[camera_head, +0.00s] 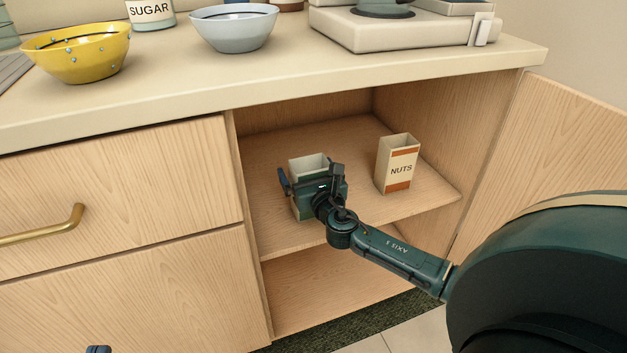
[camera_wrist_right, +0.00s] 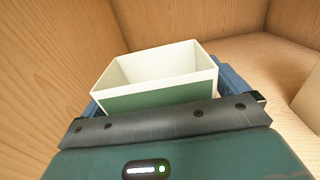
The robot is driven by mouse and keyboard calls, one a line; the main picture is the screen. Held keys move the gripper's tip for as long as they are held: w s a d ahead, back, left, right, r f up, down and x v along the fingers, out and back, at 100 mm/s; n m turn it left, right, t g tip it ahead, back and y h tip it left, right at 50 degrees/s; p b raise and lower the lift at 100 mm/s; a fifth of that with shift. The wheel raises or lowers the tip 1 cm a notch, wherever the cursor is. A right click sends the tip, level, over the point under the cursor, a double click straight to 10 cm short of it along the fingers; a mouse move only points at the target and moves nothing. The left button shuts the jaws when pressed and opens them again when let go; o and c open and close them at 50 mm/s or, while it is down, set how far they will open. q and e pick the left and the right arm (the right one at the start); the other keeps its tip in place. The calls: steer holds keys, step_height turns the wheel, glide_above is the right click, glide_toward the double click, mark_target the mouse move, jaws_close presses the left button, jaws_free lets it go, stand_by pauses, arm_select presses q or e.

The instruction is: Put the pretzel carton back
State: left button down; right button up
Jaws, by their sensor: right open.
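An open-topped carton (camera_head: 307,165), pale inside with a green side, stands upright on the cabinet's upper shelf; it also shows in the right wrist view (camera_wrist_right: 150,98). Its label is hidden, so I cannot read whether it is the pretzel carton. My right gripper (camera_head: 312,182) is open, with its blue fingers on either side of this carton. In the right wrist view the gripper (camera_wrist_right: 165,92) straddles the carton; finger contact is unclear. Only a small blue tip of my left gripper (camera_head: 98,349) shows at the bottom edge, far from the shelf.
A nuts carton (camera_head: 398,165) stands on the same shelf (camera_head: 340,135), to the right. The cabinet door (camera_head: 570,150) is open at right. The counter above holds a yellow bowl (camera_head: 80,55), a grey bowl (camera_head: 235,30) and a sugar canister (camera_head: 151,12). The lower compartment looks empty.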

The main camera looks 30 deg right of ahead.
steer(key=p+v, duration=0.2)
steer(key=v, duration=1)
steer(key=shift+d, duration=0.1)
